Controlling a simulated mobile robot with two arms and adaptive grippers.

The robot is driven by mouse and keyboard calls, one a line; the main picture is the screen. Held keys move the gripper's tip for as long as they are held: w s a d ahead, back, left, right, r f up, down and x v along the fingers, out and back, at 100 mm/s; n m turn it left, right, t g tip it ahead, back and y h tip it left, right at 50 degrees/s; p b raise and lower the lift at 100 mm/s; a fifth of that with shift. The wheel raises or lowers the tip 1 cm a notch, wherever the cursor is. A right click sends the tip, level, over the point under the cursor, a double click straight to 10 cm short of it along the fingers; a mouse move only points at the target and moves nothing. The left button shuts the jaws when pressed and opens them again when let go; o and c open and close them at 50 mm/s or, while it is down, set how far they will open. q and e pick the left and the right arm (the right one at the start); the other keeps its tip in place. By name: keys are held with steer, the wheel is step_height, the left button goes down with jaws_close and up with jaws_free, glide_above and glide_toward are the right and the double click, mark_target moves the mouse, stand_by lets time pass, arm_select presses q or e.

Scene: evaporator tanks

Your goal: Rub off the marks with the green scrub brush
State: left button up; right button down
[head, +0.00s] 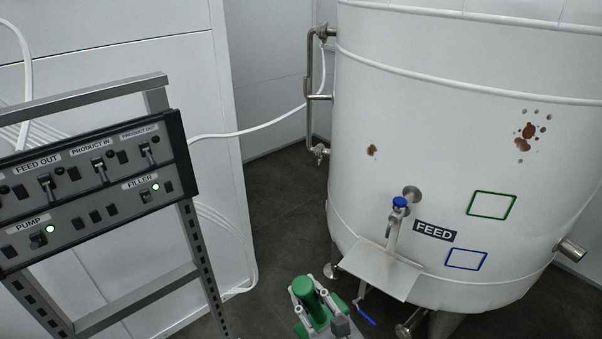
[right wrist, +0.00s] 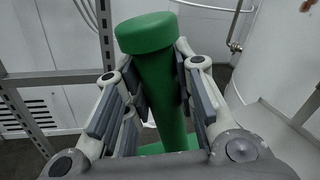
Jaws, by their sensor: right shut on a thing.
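The green scrub brush (head: 311,303) is at the bottom of the head view, its round-capped handle upright. My right gripper (head: 319,300) is shut on the handle. In the right wrist view the handle (right wrist: 158,85) stands between the fingers, with part of the green base below; the bristles are hidden. Brown marks are on the white tank (head: 440,80): a small mark (head: 372,150) at the left and a larger spotted mark (head: 529,131) at the upper right. The brush is apart from both marks, lower and to the left. My left gripper is not in view.
A metal shelf (head: 384,269) and blue-capped tap (head: 399,203) stick out from the tank beside the brush. A pipe (head: 310,90) runs up the tank's left side. A switch panel (head: 90,190) on a metal frame stands left. Dark floor (head: 285,215) lies between.

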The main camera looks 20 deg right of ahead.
arm_select(q)
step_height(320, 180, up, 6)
steer(key=p, duration=0.5)
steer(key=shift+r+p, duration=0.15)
steer(key=shift+p, duration=0.25)
arm_select(e)
steer(key=w+d+r+n, duration=0.2)
steer(key=w+n, duration=0.3)
steer(key=w, duration=0.3)
steer(key=w+d+r+n+y, duration=0.1)
steer(key=w+d+r+n, duration=0.1)
steer(key=w+n, duration=0.3)
steer(key=w+d+r+n+y, duration=0.1)
steer(key=w+d+r+n, duration=0.2)
steer(key=w, duration=1)
steer(key=r+n, duration=0.1)
steer(key=n, duration=0.2)
steer(key=shift+r, duration=0.15)
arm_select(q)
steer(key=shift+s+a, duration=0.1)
arm_select(e)
steer(key=shift+s, duration=0.1)
